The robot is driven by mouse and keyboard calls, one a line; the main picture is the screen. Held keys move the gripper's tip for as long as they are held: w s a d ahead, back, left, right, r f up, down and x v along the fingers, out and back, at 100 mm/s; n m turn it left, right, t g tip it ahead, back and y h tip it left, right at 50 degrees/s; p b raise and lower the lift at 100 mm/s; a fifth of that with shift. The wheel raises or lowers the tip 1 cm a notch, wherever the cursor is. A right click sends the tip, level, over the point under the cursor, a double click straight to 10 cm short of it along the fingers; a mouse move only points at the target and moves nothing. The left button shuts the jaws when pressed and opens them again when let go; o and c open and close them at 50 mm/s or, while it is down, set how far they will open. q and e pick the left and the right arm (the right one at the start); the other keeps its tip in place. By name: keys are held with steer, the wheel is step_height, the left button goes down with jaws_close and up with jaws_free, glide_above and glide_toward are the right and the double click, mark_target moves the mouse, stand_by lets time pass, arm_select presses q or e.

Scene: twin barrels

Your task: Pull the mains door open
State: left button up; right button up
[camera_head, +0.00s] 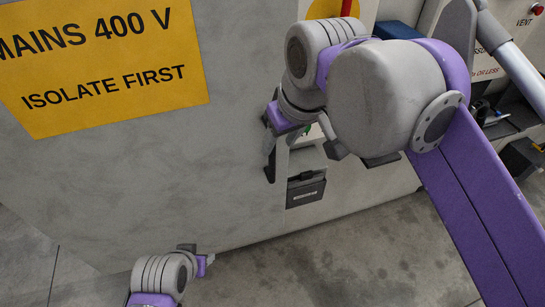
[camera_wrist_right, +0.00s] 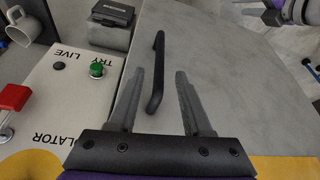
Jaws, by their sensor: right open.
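The mains door (camera_head: 130,160) is a large grey panel with a yellow "MAINS 400 V / ISOLATE FIRST" sign (camera_head: 100,60). It looks shut. Its black bar handle (camera_wrist_right: 156,92) shows in the right wrist view, standing off the grey face. My right gripper (camera_wrist_right: 158,73) is open, with one finger on each side of the handle and visible gaps; it is not closed on it. In the head view my right gripper (camera_head: 280,150) is at the door's right part, and my wrist largely hides the handle. My left gripper (camera_head: 200,262) is low at the bottom left; its jaws are unclear.
Beside the door, an isolator panel (camera_wrist_right: 60,105) carries a red switch (camera_wrist_right: 12,97) and a green button (camera_wrist_right: 97,71). A black case (camera_wrist_right: 113,12) and a mug (camera_wrist_right: 20,25) lie beyond it. Bare concrete floor (camera_head: 330,270) lies in front of the cabinet.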

mark_target(274, 155)
steer(key=x, duration=0.8)
steer(key=shift+w+f, duration=0.15)
steer(key=shift+f, duration=0.2)
jaws_close()
stand_by(0.9)
